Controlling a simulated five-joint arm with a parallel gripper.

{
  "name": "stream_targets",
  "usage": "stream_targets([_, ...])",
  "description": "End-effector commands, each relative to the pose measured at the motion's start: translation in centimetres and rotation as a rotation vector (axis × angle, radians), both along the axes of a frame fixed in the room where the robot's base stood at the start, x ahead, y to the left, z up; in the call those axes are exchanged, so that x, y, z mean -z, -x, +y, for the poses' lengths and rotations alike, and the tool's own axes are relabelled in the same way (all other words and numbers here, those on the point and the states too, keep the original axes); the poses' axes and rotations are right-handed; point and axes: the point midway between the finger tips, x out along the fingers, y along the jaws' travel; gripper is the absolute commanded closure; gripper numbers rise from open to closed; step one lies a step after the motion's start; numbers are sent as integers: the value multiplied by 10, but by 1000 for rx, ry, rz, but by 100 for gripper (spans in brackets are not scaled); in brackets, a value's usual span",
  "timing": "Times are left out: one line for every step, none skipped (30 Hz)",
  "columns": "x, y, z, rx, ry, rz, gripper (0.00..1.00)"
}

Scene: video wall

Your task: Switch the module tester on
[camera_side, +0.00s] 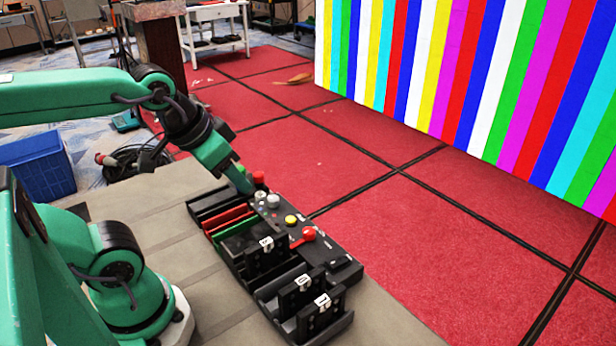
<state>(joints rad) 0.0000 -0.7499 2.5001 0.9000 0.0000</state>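The module tester (325,252) is a long black panel lying at the table's edge nearest the red floor. On it are a red button (258,177) at the far end, pale round knobs (273,201), a yellow button (291,220) and a red knob with a lever (309,233). My gripper (245,185) points down at the panel's far end, close to the red button and the pale knobs. I cannot tell whether it touches them. Its fingers show as one green shape, so their opening is unclear. The part of the panel behind it is hidden.
Black slotted trays adjoin the panel, holding red (229,219) and green (238,228) strips and black modules with white labels (303,282). The grey tabletop (190,240) to the left is mostly clear. A striped video wall (470,80) stands beyond. A blue crate (38,168) is at left.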

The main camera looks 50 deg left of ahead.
Motion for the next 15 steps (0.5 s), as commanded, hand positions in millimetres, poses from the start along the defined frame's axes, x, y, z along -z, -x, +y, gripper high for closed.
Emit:
stream_targets([0, 0, 0, 0, 0, 0, 64])
stream_targets([0, 0, 0, 0, 0, 0, 70])
stream_targets([0, 0, 0, 0, 0, 0, 77])
stream_targets([0, 0, 0, 0, 0, 0, 83])
stream_targets([0, 0, 0, 0, 0, 0, 89])
stream_targets([0, 0, 0, 0, 0, 0, 97])
stream_targets([0, 0, 0, 0, 0, 0, 100])
stream_targets([0, 0, 0, 0, 0, 0, 100])
stream_targets([0, 0, 0, 0, 0, 0, 100])
stream_targets([0, 0, 0, 0, 0, 0, 100])
stream_targets([0, 0, 0, 0, 0, 0, 100])
stream_targets([0, 0, 0, 0, 0, 0, 100])
stream_targets([0, 0, 0, 0, 0, 0, 100])
stream_targets([0, 0, 0, 0, 0, 0, 100])
stream_targets([0, 0, 0, 0, 0, 0, 100])
